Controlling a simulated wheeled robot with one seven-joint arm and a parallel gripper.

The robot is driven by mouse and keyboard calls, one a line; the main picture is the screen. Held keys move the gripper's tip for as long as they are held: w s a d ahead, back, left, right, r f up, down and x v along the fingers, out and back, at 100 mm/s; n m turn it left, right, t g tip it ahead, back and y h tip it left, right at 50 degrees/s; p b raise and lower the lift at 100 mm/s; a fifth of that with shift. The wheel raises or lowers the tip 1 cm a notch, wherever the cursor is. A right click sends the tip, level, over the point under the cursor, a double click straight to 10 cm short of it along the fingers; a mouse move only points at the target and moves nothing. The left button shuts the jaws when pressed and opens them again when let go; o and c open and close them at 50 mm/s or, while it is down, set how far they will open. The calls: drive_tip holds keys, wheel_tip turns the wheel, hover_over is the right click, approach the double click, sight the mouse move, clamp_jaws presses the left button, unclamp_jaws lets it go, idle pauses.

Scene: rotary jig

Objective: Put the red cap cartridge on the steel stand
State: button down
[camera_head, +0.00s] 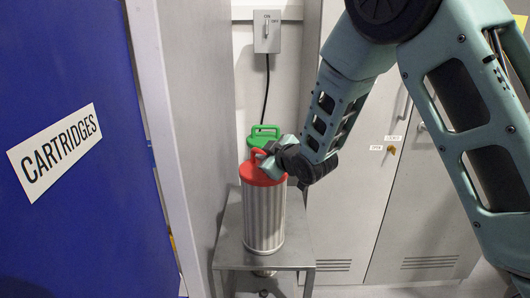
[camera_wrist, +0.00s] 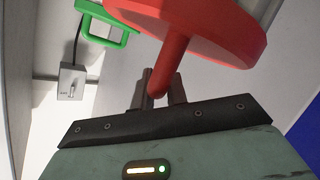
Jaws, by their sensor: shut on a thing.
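The red cap cartridge (camera_head: 263,220) is a ribbed silver cylinder with a red lid and loop handle, upright over the top of the steel stand (camera_head: 298,245). I cannot tell whether its base touches the stand. My gripper (camera_head: 268,160) is shut on the red handle from the upper right. In the wrist view the fingers (camera_wrist: 162,88) close around the handle, below the red cap (camera_wrist: 205,25). The cartridge's lower body is out of that view.
A green cap cartridge (camera_head: 262,132) is close behind the red one, its body mostly hidden; its green handle shows in the wrist view (camera_wrist: 105,25). A grey panel (camera_head: 200,110) borders the stand on the left. Grey lockers (camera_head: 410,220) stand right. A switch box (camera_head: 267,31) is behind.

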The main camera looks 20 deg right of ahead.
drive_tip(key=c, duration=1.4)
unclamp_jaws()
drive_tip(key=shift+s+r, duration=0.1)
drive_tip(key=b+v, duration=0.2)
drive_tip(key=v, duration=0.9)
drive_tip(key=shift+s+b, duration=0.3)
drive_tip(key=shift+s, duration=0.1)
drive_tip(key=s+a+f+m+g, duration=0.1)
drive_tip(key=s+a+f+g, duration=0.2)
drive_tip(key=s+a, duration=0.15)
drive_tip(key=s+a+f+m+g, duration=0.1)
drive_tip(key=s+a+f+g, duration=0.2)
drive_tip(key=s, duration=0.3)
drive_tip(key=s+a+f+g+h, duration=0.1)
drive_tip(key=s+g, duration=0.6)
drive_tip(key=s, duration=1.3)
drive_tip(key=shift+f+g+h, duration=0.35)
drive_tip(key=shift+g+h, duration=0.05)
drive_tip(key=shift+h, duration=0.5)
